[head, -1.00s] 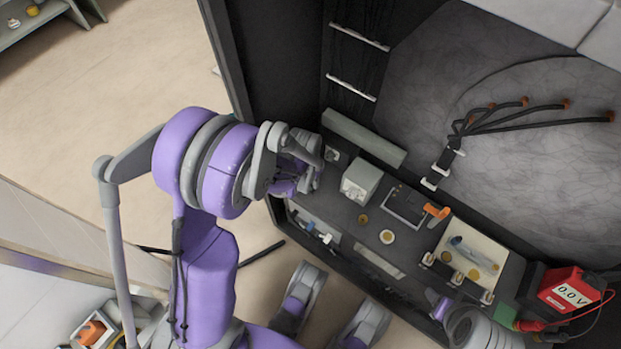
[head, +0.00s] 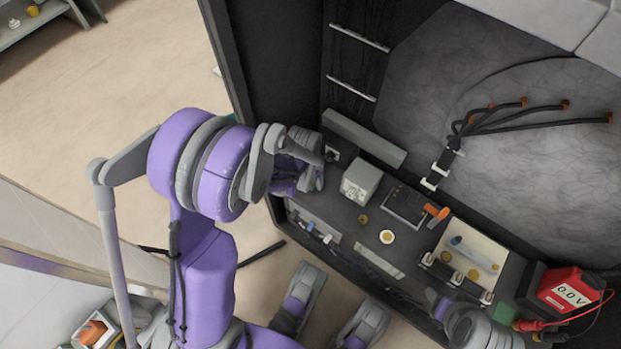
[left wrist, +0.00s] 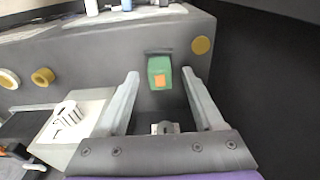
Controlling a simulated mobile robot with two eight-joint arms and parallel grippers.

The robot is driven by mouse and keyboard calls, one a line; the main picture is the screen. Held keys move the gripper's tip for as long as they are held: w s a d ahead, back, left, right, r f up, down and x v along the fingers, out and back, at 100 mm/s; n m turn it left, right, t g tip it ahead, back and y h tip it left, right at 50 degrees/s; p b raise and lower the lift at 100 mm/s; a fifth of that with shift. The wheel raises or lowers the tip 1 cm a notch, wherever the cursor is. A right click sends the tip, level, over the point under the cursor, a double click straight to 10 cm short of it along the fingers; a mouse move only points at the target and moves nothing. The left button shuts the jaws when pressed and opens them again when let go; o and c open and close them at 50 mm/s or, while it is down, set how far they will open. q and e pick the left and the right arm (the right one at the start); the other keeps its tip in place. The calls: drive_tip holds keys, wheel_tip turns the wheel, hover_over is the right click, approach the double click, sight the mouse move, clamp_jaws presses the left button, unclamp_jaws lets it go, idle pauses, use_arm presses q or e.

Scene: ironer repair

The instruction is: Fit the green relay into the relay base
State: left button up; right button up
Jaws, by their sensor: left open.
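In the left wrist view the green relay (left wrist: 159,73), with an orange patch, stands on the dark panel between the fingertips of my left gripper (left wrist: 162,80). The fingers are open, with a gap on each side of it. A small pale fitting (left wrist: 165,127) lies nearer the palm; I cannot tell if it is the relay base. A pale fitting also shows in the head view (head: 332,155). There my left gripper (head: 312,178) hides the relay. My right gripper (head: 437,303) is at the lower right of the head view; its fingers are unclear.
A grey box (head: 361,182) stands beside my left gripper, with round discs (head: 387,237) nearby. A dark tray (head: 404,206), an orange-handled tool (head: 436,211), a pale tray (head: 496,250) and a red meter (head: 570,292) lie to the right. Black cables (head: 500,120) hang behind.

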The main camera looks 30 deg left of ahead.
sight(308, 189)
use_arm(q)
wheel_tip(308, 189, up, 10)
drive_tip(key=s+p, duration=0.1)
drive_tip(key=p, duration=0.2)
drive_tip(key=shift+s, duration=0.15)
